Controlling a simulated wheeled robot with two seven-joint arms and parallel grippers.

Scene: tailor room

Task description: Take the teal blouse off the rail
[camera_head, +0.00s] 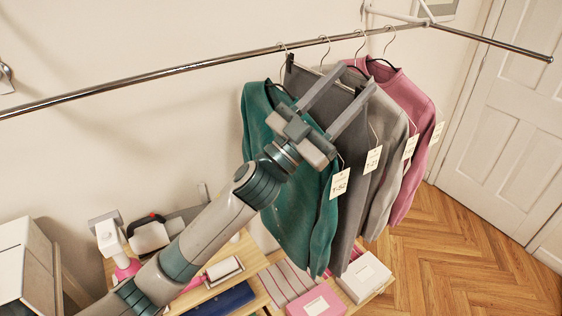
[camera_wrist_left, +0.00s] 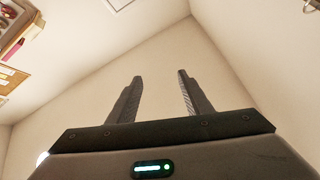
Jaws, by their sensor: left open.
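The teal blouse (camera_head: 290,205) hangs on a hanger at the left end of the clothes on the metal rail (camera_head: 170,72). A white tag hangs at its right side. My left gripper (camera_head: 343,90) is open in front of the blouse's upper part, just below the rail, and hides part of its collar and shoulder. How far it is from the cloth I cannot tell. In the left wrist view the open fingers (camera_wrist_left: 156,97) have only bare wall between and beyond them. My right gripper is not in view.
Close on the right of the blouse hang a dark grey garment (camera_head: 347,205), a light grey one (camera_head: 392,165) and a pink one (camera_head: 408,90). Below are a pink box (camera_head: 316,302), a white box (camera_head: 364,276) and a sewing machine (camera_head: 150,236). The rail's left stretch is bare.

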